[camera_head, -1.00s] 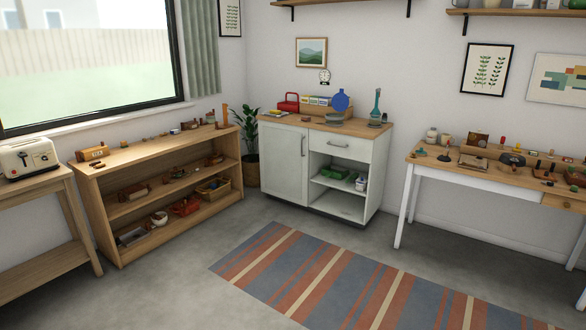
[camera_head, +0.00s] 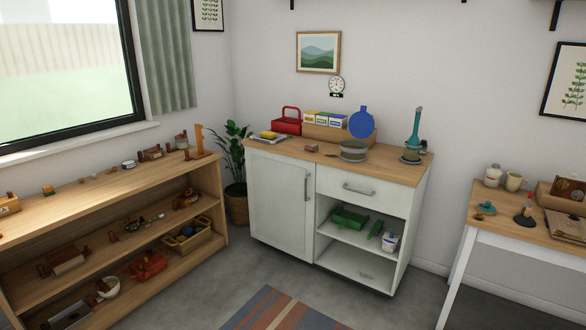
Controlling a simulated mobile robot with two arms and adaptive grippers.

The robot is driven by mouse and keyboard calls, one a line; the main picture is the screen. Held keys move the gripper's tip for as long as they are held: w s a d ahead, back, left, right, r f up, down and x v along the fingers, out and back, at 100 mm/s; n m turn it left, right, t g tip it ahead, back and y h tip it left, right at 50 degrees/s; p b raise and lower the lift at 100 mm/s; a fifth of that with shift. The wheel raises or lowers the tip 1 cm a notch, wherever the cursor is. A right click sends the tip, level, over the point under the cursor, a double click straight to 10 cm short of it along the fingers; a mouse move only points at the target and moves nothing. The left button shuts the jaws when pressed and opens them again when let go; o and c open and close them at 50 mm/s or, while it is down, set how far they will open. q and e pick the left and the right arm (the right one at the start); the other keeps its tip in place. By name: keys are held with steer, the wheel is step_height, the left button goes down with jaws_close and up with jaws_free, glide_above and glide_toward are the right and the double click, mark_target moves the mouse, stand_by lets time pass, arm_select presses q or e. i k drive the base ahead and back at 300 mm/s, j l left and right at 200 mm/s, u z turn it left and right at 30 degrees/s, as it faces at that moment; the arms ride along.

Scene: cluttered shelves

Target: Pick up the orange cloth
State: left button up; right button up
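I cannot make out an orange cloth for certain. A red-orange item (camera_head: 148,266) lies on the bottom shelf of the wooden shelf unit at left; it is too small to tell whether it is cloth. An upright orange-brown object (camera_head: 199,140) stands at the right end of that unit's top. Neither of my grippers is in view.
A table (camera_head: 490,231) is at right. Grey floor (camera_head: 380,306) is open in front.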

mark_target(311, 148)
steer(key=i+j, duration=0.1)
steer(key=i, duration=2.4)
steer(key=l+z, duration=0.05)
steer(key=l, duration=0.05)
